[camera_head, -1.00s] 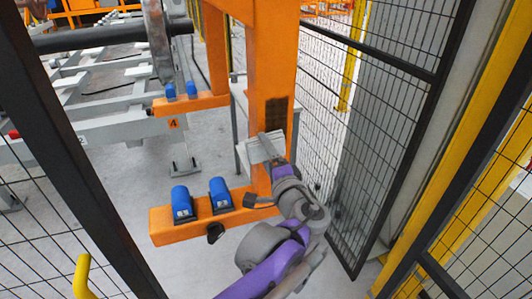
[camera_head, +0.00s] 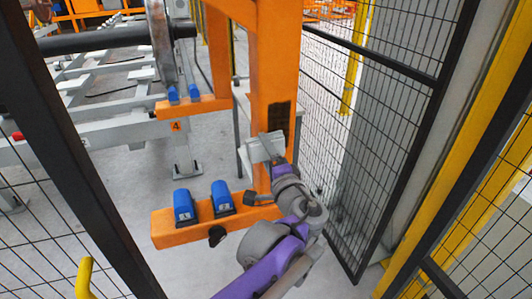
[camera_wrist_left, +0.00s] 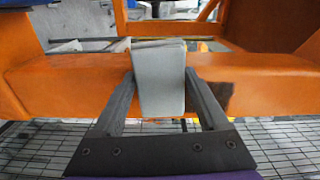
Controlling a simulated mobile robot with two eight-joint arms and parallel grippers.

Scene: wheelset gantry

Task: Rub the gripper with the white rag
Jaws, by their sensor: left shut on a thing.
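The orange gantry gripper (camera_head: 275,70) stands ahead, with an upright and a low crossbar carrying two blue pads (camera_head: 222,197). My left gripper (camera_head: 267,150) is at the upright's front, to the right of the pads. It is shut on the white rag (camera_head: 262,147), which looks like a flat, pale grey-white slab. In the left wrist view the rag (camera_wrist_left: 160,85) stands between my two dark fingers, in front of an orange beam (camera_wrist_left: 70,85). Whether the rag touches the orange surface I cannot tell. My right gripper is not in view.
Black mesh fence panels (camera_head: 385,130) stand close on the right, with yellow posts (camera_head: 450,150) beyond. Another dark fence post (camera_head: 75,160) is on the left. A wheel on an axle (camera_head: 160,40) is at the upper left. Grey floor is free left of the crossbar.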

